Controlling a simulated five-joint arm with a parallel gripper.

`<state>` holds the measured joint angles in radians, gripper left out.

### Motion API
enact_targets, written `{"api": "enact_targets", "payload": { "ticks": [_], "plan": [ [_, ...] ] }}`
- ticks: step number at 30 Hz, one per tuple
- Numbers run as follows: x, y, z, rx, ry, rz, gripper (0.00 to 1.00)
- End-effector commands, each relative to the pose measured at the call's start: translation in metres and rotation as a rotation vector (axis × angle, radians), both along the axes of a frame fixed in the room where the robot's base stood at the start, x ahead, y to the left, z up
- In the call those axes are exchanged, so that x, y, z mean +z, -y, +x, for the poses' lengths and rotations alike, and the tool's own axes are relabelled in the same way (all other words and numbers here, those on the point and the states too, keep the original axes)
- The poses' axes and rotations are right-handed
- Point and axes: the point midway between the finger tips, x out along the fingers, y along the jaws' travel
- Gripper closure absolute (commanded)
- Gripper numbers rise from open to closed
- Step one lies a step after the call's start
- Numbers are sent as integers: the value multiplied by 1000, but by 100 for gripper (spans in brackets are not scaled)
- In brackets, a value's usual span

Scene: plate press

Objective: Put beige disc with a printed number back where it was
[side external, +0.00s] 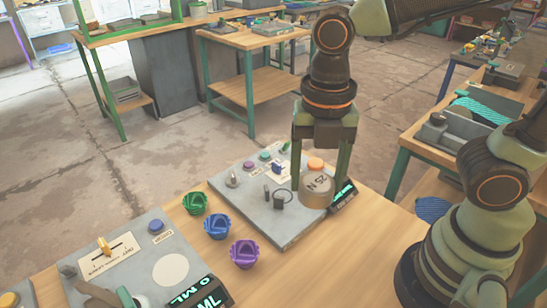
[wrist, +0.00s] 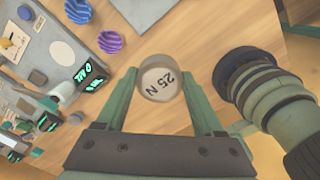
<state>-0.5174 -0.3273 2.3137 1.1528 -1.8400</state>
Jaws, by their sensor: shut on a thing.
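The beige disc (side external: 316,190) has "25 N" printed on its top face. In the side external view it sits between the fingertips of my gripper (side external: 318,180), in front of the front right part of a grey panel (side external: 290,235). In the wrist view the disc (wrist: 160,80) is between the two green fingers of my gripper (wrist: 160,85), with bare wood behind it. My gripper is shut on the disc. The disc appears held above the surface, but its exact height is hard to tell.
The grey panel carries knobs, an orange button (side external: 316,163) and a lit display (side external: 343,197). Green (side external: 195,202), blue (side external: 217,226) and purple (side external: 244,253) bowls stand to its left. Another panel with a pale circle (side external: 171,269) lies front left. Bare wood (side external: 330,265) lies in front.

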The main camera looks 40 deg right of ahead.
Motion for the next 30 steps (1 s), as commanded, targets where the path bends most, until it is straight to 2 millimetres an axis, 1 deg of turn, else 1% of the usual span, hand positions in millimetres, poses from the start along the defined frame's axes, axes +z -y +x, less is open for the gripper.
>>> {"api": "enact_targets", "payload": {
  "ticks": [9, 15, 18, 22, 30],
  "plan": [
    [-76, 1, -2, 0, -10, -6, 100],
    [-116, 1, -1, -1, -9, -5, 100],
    [-133, 1, -2, -1, -9, -5, 100],
    [-148, 1, -1, -1, -6, -3, 100],
    [-163, 1, -1, -1, -4, -2, 100]
  ]
}}
